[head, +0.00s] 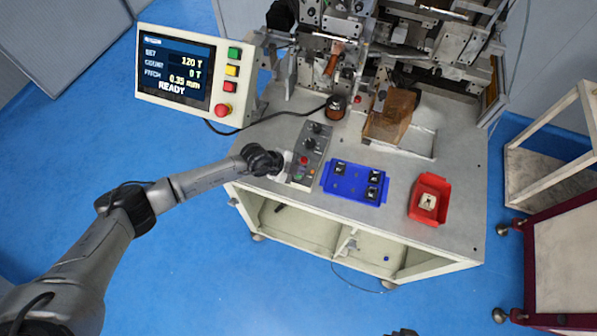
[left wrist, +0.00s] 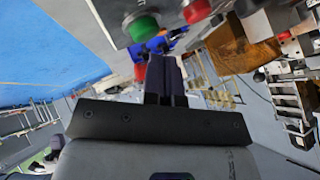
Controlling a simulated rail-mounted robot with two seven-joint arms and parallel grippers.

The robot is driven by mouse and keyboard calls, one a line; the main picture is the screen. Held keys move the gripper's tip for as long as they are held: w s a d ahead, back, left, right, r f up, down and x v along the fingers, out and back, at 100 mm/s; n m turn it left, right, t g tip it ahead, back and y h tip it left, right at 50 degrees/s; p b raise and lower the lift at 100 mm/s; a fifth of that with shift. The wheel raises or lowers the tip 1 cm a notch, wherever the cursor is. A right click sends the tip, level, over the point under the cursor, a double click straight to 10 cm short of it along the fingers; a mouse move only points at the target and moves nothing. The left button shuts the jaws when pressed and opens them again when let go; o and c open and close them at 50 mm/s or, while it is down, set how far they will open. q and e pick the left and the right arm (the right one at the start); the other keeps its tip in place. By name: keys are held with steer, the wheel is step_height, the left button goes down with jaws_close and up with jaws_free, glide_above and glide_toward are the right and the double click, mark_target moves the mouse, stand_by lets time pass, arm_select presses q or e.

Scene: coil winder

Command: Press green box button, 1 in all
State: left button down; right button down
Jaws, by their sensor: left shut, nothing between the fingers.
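The grey control box (head: 310,150) stands at the front left of the machine table, with dark knobs, a red button (head: 304,160) and, nearest the front, the green button (head: 298,177). My left gripper (head: 288,165) is shut and empty, at the left edge of the box beside the green button. In the left wrist view its closed fingers (left wrist: 166,72) point toward the box. The round green button (left wrist: 143,28) shows just above and left of the tips, and the red button (left wrist: 197,10) above and right. I see no clear contact with the green button.
A screen panel (head: 185,75) reading READY has its own green button (head: 234,53). Right of the box lie a blue tray (head: 345,190) with dark parts and a red bin (head: 417,207). The winder stands behind. A dark piece, possibly my right gripper, shows at the bottom edge.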

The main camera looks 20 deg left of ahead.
arm_select(q)
steer(key=shift+f, duration=0.25)
